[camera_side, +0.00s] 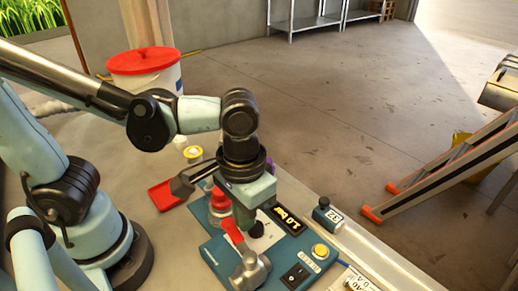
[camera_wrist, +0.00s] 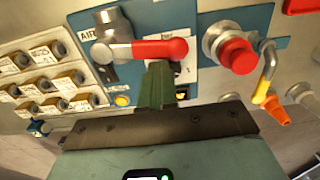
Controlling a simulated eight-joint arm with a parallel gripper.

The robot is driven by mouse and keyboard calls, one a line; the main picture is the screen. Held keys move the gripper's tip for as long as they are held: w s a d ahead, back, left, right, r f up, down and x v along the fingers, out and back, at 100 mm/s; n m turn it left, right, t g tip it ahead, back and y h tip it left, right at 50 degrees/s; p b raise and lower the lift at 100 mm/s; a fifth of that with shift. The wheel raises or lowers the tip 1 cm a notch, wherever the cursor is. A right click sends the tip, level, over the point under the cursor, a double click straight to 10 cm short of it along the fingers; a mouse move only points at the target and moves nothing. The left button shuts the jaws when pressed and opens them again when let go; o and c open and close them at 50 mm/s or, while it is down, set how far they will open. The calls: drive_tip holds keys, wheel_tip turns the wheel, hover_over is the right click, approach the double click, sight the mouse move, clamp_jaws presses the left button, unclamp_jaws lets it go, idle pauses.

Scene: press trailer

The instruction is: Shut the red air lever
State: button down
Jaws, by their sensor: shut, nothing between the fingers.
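The red air lever (camera_side: 233,232) sits on a metal valve (camera_side: 250,270) on the blue panel (camera_side: 225,262). In the wrist view the red lever (camera_wrist: 160,49) points right from its valve (camera_wrist: 110,50), beside a label reading AIR. My gripper (camera_side: 256,228) is shut and empty, pointing down over the panel beside the lever. In the wrist view the fingertips of my gripper (camera_wrist: 159,68) lie just below the lever's handle; whether they touch it I cannot tell.
A red knob (camera_wrist: 236,54) stands right of the lever, with a yellow-tipped hooked pipe (camera_wrist: 266,75) beyond it. The display (camera_side: 287,219) reads about 1.0 bar. A yellow button (camera_side: 320,251) and black switch (camera_side: 295,275) are nearby. Several tagged fittings (camera_wrist: 40,85) line the left.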

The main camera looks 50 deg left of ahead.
drive_tip(key=shift+s+a, duration=0.15)
drive_tip(key=shift+s, duration=0.05)
drive_tip(key=shift+s, duration=0.2)
drive_tip(key=shift+w, duration=0.45)
drive_tip(key=shift+r, duration=0.15)
wheel_tip(320, 180, up, 10)
idle(0.7)
